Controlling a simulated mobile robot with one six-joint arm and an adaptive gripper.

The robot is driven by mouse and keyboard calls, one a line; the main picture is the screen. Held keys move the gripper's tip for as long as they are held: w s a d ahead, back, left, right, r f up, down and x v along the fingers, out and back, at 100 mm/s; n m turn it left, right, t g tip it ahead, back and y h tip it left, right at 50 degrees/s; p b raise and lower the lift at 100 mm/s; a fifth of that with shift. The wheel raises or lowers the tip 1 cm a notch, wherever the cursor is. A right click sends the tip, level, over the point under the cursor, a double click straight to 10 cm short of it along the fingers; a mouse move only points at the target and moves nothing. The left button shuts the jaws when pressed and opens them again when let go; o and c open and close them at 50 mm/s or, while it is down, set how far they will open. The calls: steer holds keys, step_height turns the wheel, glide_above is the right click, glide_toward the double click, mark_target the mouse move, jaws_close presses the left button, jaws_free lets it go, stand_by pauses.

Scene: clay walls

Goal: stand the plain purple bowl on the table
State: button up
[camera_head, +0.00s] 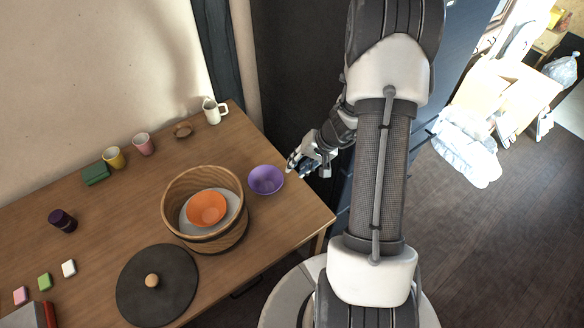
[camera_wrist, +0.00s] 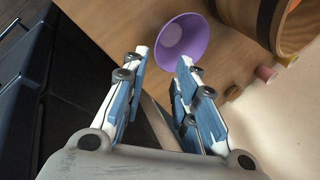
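The plain purple bowl (camera_head: 266,180) stands upright and empty on the wooden table (camera_head: 290,212), near its right edge and just right of a wooden tub. In the wrist view the bowl (camera_wrist: 182,40) shows just beyond my fingertips, with its open side visible. My gripper (camera_head: 293,165) is at the bowl's right side, over the table edge. In the wrist view my gripper (camera_wrist: 161,60) has its two fingers apart with nothing held between them. A small gap seems to lie between the fingertips and the bowl's rim, though contact is hard to judge.
The wooden tub (camera_head: 232,238) holds an orange bowl (camera_head: 206,208) on a pale dish. A dark round lid (camera_head: 180,287) lies in front. Cups (camera_head: 144,144), a white mug (camera_head: 212,111) and a green block (camera_head: 96,174) stand along the back. Bare table lies in front of the bowl.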

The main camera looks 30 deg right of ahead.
steer(key=s+a+r+n, duration=0.25)
steer(key=a+r, duration=0.45)
steer(key=r, duration=0.4)
steer(key=s+a+r+n, duration=0.1)
steer(key=a+r+n, duration=0.2)
steer(key=a+r, duration=0.6)
steer(key=s+a+r+n+h, duration=0.1)
steer(key=s+r, duration=0.4)
steer(key=s, duration=0.3)
steer(key=s+a+r+n+h, duration=0.2)
steer(key=s+r, duration=0.3)
steer(key=s, duration=0.3)
steer(key=shift+s, duration=0.3)
steer(key=shift+r, duration=0.1)
